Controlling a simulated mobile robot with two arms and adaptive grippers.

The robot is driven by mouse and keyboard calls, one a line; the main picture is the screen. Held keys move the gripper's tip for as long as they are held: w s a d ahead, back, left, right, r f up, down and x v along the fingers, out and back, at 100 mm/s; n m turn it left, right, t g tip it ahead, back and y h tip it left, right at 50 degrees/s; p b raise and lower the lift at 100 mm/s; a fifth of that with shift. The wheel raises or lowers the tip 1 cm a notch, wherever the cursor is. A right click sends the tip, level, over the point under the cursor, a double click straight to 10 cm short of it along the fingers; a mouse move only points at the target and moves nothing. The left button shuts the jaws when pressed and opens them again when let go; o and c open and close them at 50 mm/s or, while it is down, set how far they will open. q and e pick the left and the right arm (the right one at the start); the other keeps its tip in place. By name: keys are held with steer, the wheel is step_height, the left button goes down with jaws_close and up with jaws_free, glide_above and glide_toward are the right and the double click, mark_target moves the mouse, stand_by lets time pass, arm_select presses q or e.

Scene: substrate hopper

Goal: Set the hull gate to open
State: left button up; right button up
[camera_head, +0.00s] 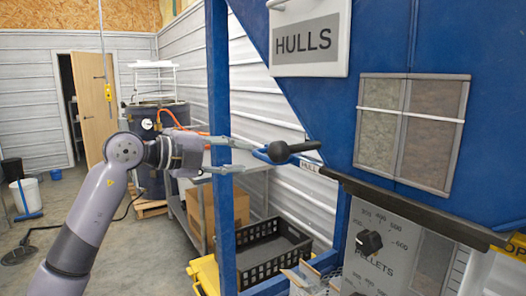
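The blue hopper (385,40) fills the right side, with a sign reading HULLS (305,42) on its upper face. My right gripper is out of view.
A blue post (218,80) stands close by my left gripper, which overlaps it in view. A panel with a black dial (368,242) is below the hopper's dark ledge (410,205). A black crate (268,258) sits low behind. Open floor lies left.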

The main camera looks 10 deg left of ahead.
mark_target(260, 158)
arm_select(q)
steer(key=p+x, duration=0.1)
steer(key=x, duration=0.5)
steer(key=shift+d+r+p, duration=0.1)
steer(key=shift+r+p, duration=0.05)
steer(key=shift+p, duration=0.2)
steer(key=shift+w+d+f, duration=0.25)
steer(key=shift+w+d, duration=0.2)
steer(key=shift+w, duration=0.05)
steer(key=shift+c, duration=0.4)
jaws_close()
